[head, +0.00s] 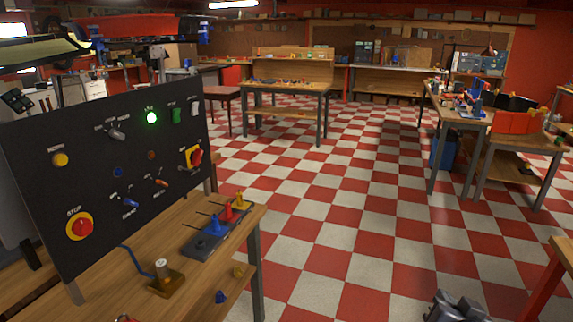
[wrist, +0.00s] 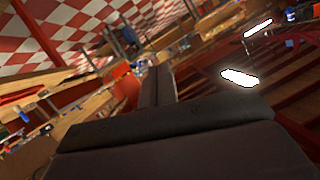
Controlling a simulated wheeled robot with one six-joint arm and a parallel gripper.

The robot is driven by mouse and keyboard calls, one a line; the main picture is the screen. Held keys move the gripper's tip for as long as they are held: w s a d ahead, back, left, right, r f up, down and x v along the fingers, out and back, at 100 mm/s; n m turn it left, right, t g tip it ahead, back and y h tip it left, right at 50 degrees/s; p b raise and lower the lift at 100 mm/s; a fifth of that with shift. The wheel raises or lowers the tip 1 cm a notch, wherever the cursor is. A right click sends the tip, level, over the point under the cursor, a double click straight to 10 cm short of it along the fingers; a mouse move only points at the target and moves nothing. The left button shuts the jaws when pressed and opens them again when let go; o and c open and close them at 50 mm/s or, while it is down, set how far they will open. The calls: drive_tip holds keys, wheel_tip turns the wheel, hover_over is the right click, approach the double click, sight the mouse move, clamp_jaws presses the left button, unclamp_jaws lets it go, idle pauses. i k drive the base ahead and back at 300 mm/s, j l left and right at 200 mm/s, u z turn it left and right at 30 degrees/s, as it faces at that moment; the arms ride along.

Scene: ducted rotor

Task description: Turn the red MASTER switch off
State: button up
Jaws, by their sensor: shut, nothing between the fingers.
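A black control panel (head: 110,190) stands on a wooden workbench at the left of the head view. A red rotary switch on a yellow plate (head: 194,157) sits near the panel's right edge; it looks like the MASTER switch, but its label is too small to read. A green lamp (head: 151,118) glows near the panel's top. In the wrist view my gripper (wrist: 158,85) shows as dark grey fingers, shut and empty, well away from the panel. The panel is not seen in the wrist view.
A round red STOP button (head: 81,227) on yellow is at the panel's lower left. Other knobs and toggles share the panel. Coloured pegs (head: 226,211) and a brass-coloured block (head: 165,282) stand on the bench before it. The checkered floor (head: 330,190) is open to the right.

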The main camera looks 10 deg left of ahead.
sight(196, 156)
drive_tip(key=i+u, duration=0.15)
drive_tip(key=u, duration=0.85)
drive_tip(key=i+l+u, duration=0.35)
drive_tip(key=i, duration=0.25)
drive_tip(key=i+l+u, duration=0.35)
drive_tip(key=i, duration=0.2)
drive_tip(key=i+l+u, duration=0.35)
drive_tip(key=l, duration=0.25)
drive_tip(key=i+l, duration=0.55)
drive_tip(key=l, duration=0.1)
